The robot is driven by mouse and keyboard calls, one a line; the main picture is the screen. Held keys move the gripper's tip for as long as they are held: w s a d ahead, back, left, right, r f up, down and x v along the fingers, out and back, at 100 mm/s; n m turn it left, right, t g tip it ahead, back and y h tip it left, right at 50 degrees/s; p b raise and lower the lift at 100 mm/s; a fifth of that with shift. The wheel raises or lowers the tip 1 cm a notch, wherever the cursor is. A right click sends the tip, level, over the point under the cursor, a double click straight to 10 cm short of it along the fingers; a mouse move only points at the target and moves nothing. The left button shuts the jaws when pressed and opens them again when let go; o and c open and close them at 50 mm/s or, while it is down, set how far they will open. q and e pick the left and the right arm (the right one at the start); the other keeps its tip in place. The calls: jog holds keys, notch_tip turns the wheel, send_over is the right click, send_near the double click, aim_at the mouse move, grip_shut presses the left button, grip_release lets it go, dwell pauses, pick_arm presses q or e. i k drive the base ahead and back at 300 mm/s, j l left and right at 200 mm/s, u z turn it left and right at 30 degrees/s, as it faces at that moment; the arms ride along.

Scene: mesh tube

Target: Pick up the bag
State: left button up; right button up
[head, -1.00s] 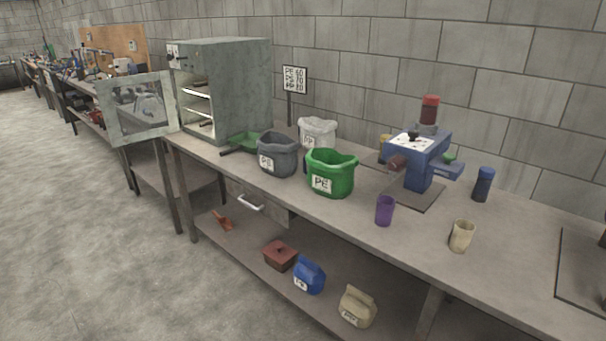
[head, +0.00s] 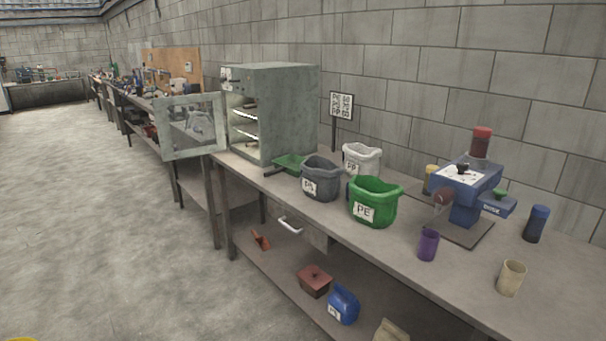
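Several bags are in the head view. An open green bag (head: 374,204) labelled PE, an open dark grey bag (head: 320,181) and an open white bag (head: 361,160) stand upright on the workbench (head: 395,255). A closed blue bag (head: 343,305) sits on the lower shelf. A beige bag (head: 391,331) beside it is cut off by the bottom edge. Neither of my grippers is in view.
An oven (head: 275,112) with its door (head: 191,125) swung open stands left on the bench. A blue machine (head: 466,190), purple cup (head: 428,245), beige cup (head: 511,278) and dark blue bottle (head: 536,223) are right. The shelf holds a reddish box (head: 314,281). Floor at left is clear.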

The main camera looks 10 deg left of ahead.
aim_at(373, 203)
jog(key=i+j, duration=0.2)
jog(key=j, duration=0.15)
jog(key=i+j+z, duration=0.1)
jog(key=i+j, duration=0.3)
jog(key=j, duration=0.25)
jog(key=i+j, duration=0.2)
jog(key=j, duration=0.15)
jog(key=z, duration=0.05)
